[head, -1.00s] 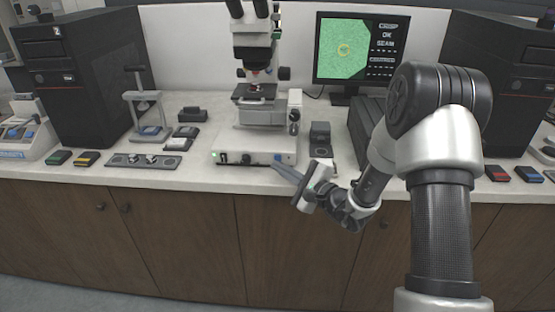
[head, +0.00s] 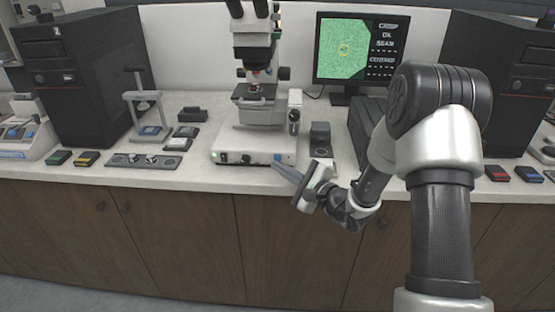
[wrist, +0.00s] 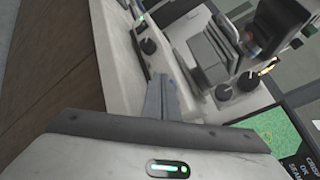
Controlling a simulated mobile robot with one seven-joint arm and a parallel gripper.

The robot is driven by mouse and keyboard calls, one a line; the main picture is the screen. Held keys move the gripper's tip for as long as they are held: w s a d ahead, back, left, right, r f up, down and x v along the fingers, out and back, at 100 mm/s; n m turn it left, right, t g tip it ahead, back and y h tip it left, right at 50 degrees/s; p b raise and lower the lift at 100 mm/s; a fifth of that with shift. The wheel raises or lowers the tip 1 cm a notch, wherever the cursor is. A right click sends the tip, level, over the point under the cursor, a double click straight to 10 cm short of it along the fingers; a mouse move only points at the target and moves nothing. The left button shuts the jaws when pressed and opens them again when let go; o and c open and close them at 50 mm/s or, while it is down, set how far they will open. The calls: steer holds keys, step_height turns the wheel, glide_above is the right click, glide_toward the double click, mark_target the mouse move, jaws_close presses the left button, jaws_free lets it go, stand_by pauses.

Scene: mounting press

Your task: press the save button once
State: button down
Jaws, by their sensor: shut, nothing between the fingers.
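The microscope base (head: 235,147) stands on the bench, with a dark knob, a small green light and a blue button (head: 278,158) on its front face. No save label is legible; the blue button is at the right end of the face. My gripper (head: 275,165) is shut and empty, its fingertips at the front face just below the blue button. In the wrist view the shut fingers (wrist: 158,82) point at the base, with a bit of blue (wrist: 171,82) beside their tips. I cannot tell whether they touch the button.
A monitor (head: 345,48) behind shows a green picture with a ring and text lines. A small dark device (head: 320,138) stands right of the base. A plate with knobs (head: 145,161) lies to the left. Dark computer towers stand at both sides. The space before the bench front is free.

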steer(key=shift+w, duration=0.1)
steer(key=shift+w+b, duration=0.3)
steer(key=shift+w, duration=0.05)
steer(key=shift+w, duration=0.35)
stand_by(0.6)
steer(key=shift+s+b, duration=0.1)
steer(key=shift+b, duration=0.2)
steer(key=shift+s, duration=0.7)
steer(key=shift+s+a+b, duration=0.1)
steer(key=shift+s+b, duration=0.6)
steer(key=shift+s, duration=1.8)
